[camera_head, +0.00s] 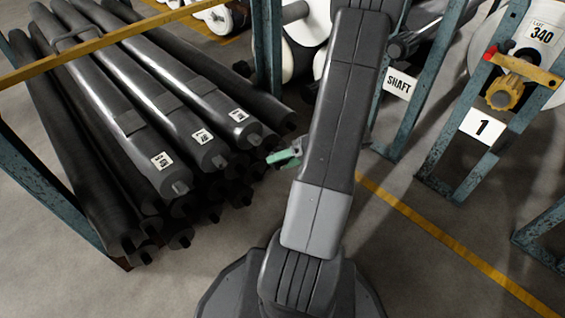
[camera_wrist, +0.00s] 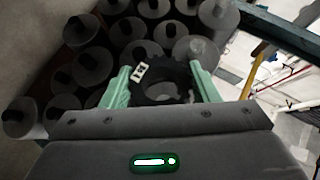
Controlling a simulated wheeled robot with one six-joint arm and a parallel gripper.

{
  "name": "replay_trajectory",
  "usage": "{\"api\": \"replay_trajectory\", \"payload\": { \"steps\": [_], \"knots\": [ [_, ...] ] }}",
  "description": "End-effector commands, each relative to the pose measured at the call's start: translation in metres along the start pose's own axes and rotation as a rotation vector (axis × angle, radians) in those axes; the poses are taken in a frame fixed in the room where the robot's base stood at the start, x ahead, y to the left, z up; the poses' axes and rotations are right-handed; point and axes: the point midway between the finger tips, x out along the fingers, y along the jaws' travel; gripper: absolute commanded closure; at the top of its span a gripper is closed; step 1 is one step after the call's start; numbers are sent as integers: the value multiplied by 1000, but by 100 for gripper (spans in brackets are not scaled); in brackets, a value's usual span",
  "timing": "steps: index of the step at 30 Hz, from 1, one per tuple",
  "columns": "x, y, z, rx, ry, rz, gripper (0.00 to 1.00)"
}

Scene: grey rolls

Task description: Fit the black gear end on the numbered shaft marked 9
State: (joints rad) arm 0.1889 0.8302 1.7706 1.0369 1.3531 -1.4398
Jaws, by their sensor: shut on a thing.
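My gripper (camera_wrist: 160,68) has two green fingers, shut on the black gear end (camera_wrist: 178,74), a dark toothed ring with an open centre. A small white tag (camera_wrist: 140,71) with dark marks shows at its left side. In the head view my gripper (camera_head: 284,156) is partly hidden by my arm, beside the near ends of the dark rolls, and the gear end cannot be made out there. A shaft marked 9 cannot be made out. At the right, a shaft end with a yellow gear (camera_head: 503,92) stands over a plate marked 1 (camera_head: 482,127).
A stack of dark rolls (camera_head: 150,110) with protruding shaft ends lies at the left; its round ends (camera_wrist: 92,65) face the wrist camera. Teal rack posts (camera_head: 395,120) stand ahead, one bearing a SHAFT sign (camera_head: 399,82). A yellow line (camera_head: 440,236) crosses open floor at the right.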

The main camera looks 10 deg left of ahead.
Motion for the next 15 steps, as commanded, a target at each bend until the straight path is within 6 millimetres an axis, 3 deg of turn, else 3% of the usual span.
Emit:
{"api": "replay_trajectory", "payload": {
  "steps": [9, 15],
  "knots": [
    [0, 1, -1, 1, 2, -2, 79],
    [11, 0, -15, 1, 1, -1, 79]
  ]
}}
